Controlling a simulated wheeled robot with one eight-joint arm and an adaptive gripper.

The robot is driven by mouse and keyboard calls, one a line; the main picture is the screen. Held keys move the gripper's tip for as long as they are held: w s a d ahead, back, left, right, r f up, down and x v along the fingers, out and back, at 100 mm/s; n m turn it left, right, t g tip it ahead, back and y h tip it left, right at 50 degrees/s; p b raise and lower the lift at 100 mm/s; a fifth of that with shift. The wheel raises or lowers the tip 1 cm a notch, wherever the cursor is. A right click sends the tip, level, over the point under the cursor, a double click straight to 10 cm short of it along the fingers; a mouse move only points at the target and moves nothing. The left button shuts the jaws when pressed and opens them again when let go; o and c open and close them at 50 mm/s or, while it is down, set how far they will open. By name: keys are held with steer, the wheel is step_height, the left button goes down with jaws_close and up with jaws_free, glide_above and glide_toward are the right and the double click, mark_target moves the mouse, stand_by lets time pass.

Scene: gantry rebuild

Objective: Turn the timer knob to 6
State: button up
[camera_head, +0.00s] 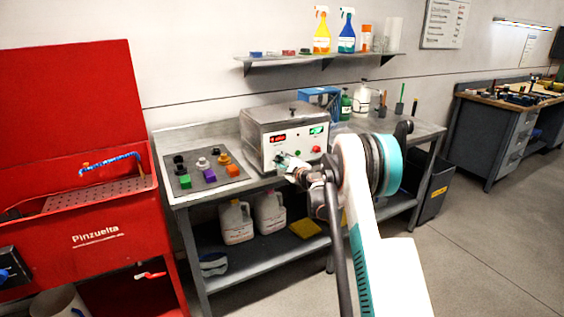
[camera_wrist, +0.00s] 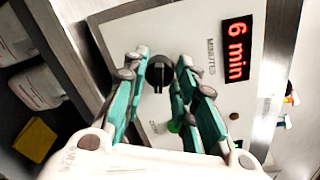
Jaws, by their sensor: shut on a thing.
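The timer knob (camera_wrist: 158,73) is a small black knob on the pale front panel of a steel bench machine (camera_head: 284,118), beside the label MINUTES. My gripper (camera_wrist: 161,62) is shut on the knob, with one green-and-grey finger on each side of it. The red display (camera_wrist: 237,50) beside the knob reads "6 min" in the wrist view. In the head view my gripper (camera_head: 284,163) is at the lower left of the panel and hides the knob; the red display (camera_head: 278,138) shows just above it.
A green button (camera_wrist: 173,126) and a red button (camera_head: 316,149) are on the same panel. A dark board (camera_head: 183,184) with coloured blocks lies on the bench to the left. A red parts washer (camera_head: 90,215) stands at far left. Jugs (camera_head: 236,222) are on the lower shelf.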

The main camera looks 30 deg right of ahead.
steer(key=shift+f+m, duration=0.1)
steer(key=shift+m, duration=1)
steer(key=o, duration=1.1)
steer(key=shift+d, duration=0.1)
steer(key=s, duration=1.2)
steer(key=shift+d+r, duration=0.35)
